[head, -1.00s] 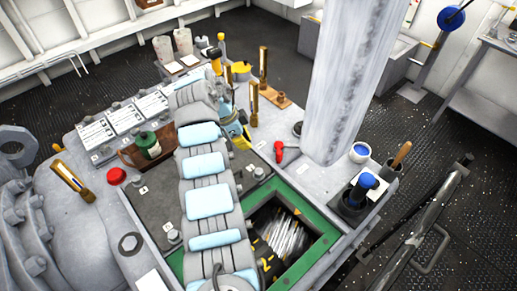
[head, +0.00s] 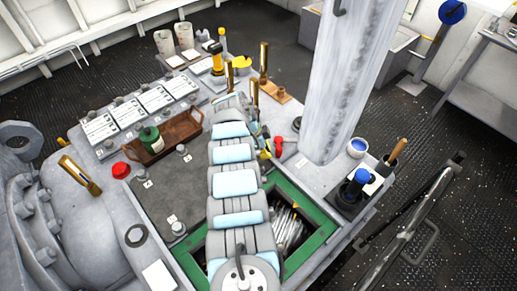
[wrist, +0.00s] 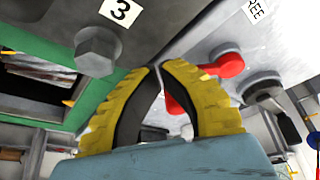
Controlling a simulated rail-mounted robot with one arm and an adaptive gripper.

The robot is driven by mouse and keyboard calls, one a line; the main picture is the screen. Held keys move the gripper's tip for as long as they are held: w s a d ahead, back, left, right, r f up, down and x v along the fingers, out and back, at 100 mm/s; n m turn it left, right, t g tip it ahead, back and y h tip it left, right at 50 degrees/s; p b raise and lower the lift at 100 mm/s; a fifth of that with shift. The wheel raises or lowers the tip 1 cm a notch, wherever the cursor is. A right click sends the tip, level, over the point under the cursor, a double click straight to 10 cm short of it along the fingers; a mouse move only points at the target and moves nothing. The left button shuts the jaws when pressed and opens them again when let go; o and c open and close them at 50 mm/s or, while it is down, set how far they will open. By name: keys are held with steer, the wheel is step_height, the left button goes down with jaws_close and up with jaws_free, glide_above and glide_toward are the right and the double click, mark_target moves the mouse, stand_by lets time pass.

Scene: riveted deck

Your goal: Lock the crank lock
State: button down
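The crank lock's red handle (head: 278,146) stands on the grey deck top, just right of my arm in the head view. In the wrist view the red handle (wrist: 225,66) shows behind and right of my gripper (wrist: 161,67), near a label reading "FREE" (wrist: 257,9). Another red part shows through the gap between the fingers. The yellow fingers curve inward and their tips almost meet. Nothing is clearly held between them. Whether they touch the red handle cannot be told. In the head view my arm hides most of the gripper.
A green-framed opening (head: 312,240) with a wound drum lies in front of the handle. A bolt head (wrist: 97,50) beside label 3 is close to the left finger.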

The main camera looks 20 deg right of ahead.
steer(key=shift+d, duration=0.45)
steer(key=shift+s, duration=0.15)
stand_by(0.3)
steer(key=shift+d+p, duration=0.1)
steer(key=shift+p, duration=0.2)
steer(key=shift+s, duration=0.1)
